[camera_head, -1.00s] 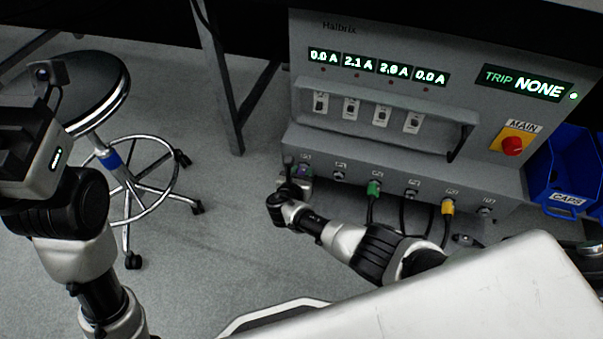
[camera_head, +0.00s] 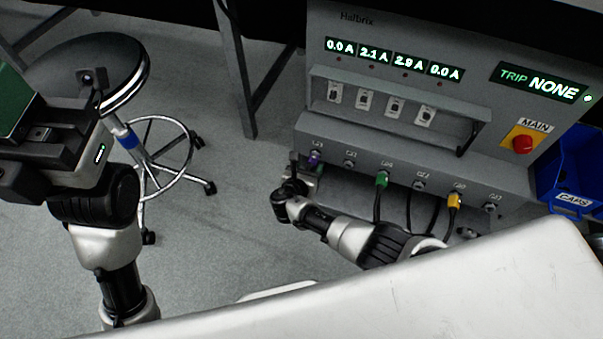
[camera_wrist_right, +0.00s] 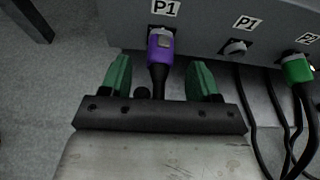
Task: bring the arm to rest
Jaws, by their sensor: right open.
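My right gripper (camera_wrist_right: 162,70) is open in the right wrist view, with its green fingers spread on either side of a purple plug (camera_wrist_right: 160,46). The plug sits in the socket under a P1 label, its dark cable running down between the fingers. Gaps show between plug and fingers. In the head view the right gripper (camera_head: 305,172) is small, at the panel's lower left, by the purple plug (camera_head: 315,158). My left gripper (camera_head: 20,105) is at the left edge, partly cut off, with a green part showing; its jaw opening cannot be made out.
The grey panel (camera_head: 400,140) has lit displays, switches, a TRIP display reading NONE and a red MAIN knob (camera_head: 523,144). Green (camera_head: 382,179) and yellow (camera_head: 454,200) plugs hang cables nearby. A blue CAPS bin (camera_head: 572,180) is right, a stool (camera_head: 120,75) left. Floor between is clear.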

